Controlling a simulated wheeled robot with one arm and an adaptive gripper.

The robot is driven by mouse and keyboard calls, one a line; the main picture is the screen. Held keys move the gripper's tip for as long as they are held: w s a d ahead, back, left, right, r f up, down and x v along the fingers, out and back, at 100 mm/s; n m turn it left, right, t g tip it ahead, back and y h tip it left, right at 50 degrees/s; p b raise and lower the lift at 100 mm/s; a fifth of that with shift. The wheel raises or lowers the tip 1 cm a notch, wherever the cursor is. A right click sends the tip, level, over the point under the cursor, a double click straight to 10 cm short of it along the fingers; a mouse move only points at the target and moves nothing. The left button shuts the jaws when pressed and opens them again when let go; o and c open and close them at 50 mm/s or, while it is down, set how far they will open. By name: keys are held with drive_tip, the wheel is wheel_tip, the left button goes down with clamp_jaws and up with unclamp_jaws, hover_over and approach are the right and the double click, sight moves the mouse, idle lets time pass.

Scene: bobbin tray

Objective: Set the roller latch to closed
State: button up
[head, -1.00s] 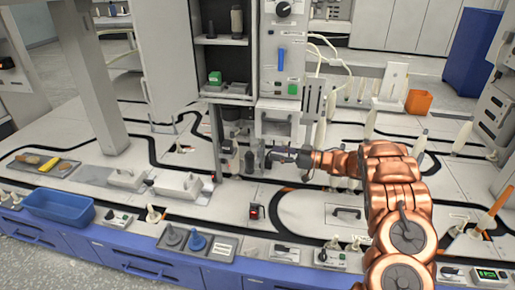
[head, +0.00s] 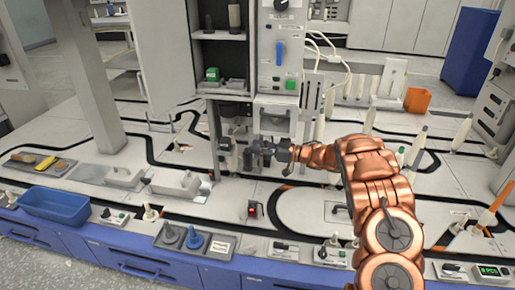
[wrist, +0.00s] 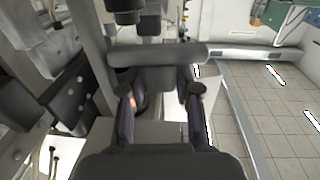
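My gripper (head: 258,149) is at the lower front of the machine column (head: 281,50), close to dark roller-like parts (head: 229,150). In the wrist view its two fingers (wrist: 159,105) stand apart with a gap between them, so it is open. A thick grey horizontal bar (wrist: 157,53) with a block below it lies just beyond the fingertips in the wrist view. I cannot tell whether the fingers touch it. I cannot make out for certain which part is the roller latch or how it is set; my gripper and arm hide part of this area.
A grey box-like housing (head: 275,113) sits just above my gripper. White blocks (head: 176,183) stand on the bench to the left, with a blue bin (head: 57,205) farther left. Pale bobbins (head: 417,147) stand to the right. A red-lit switch (head: 252,209) sits in front.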

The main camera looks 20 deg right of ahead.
clamp_jaws()
